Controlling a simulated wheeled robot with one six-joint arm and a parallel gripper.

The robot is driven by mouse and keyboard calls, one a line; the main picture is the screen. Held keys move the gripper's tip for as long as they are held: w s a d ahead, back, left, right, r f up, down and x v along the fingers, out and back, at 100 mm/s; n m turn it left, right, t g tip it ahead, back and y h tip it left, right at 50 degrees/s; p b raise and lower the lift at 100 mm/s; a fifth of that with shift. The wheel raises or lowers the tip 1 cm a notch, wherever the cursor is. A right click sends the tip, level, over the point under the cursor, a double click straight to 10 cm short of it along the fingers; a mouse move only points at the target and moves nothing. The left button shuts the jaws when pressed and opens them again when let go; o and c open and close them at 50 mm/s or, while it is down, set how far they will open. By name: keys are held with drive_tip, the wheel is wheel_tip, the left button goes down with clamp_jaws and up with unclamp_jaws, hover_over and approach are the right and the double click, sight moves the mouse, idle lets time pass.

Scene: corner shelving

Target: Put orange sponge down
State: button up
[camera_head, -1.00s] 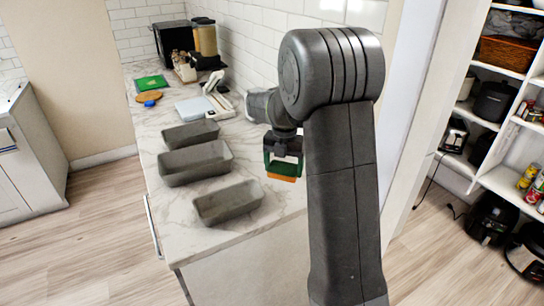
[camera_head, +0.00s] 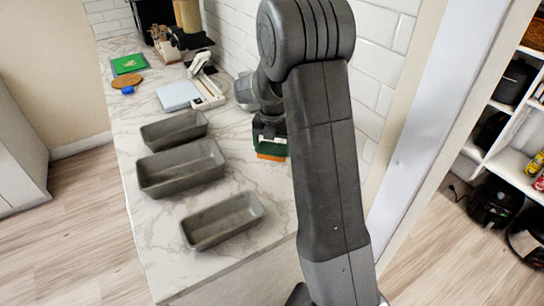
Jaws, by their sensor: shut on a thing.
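The orange sponge (camera_head: 271,156) shows as an orange strip below green at the end of my arm, over the right part of the marble counter. My gripper (camera_head: 269,140) points down and is shut on the sponge. My arm hides part of the gripper's right side. I cannot tell whether the sponge touches the counter.
Three grey loaf pans stand on the counter (camera_head: 150,255): a near one (camera_head: 223,220), a middle one (camera_head: 181,168) and a far one (camera_head: 174,130). Further back are a white scale-like device (camera_head: 205,92), a green board (camera_head: 129,63) and containers. A tiled wall borders the right.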

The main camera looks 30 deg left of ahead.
sight(272, 166)
drive_tip(key=shift+f, duration=2.55)
drive_tip(key=o, duration=0.8)
drive_tip(key=shift+o, duration=0.2)
drive_tip(key=shift+r+p, duration=0.15)
drive_tip(key=shift+p, duration=0.2)
wheel_tip(272, 166, up, 12)
drive_tip(key=shift+r+b, duration=0.1)
drive_tip(key=shift+b, duration=0.65)
wheel_tip(272, 166, down, 13)
drive_tip(key=shift+r+p, duration=0.15)
drive_tip(key=shift+p, duration=0.55)
drive_tip(key=shift+r+b, duration=0.3)
drive_tip(key=shift+r, duration=1.85)
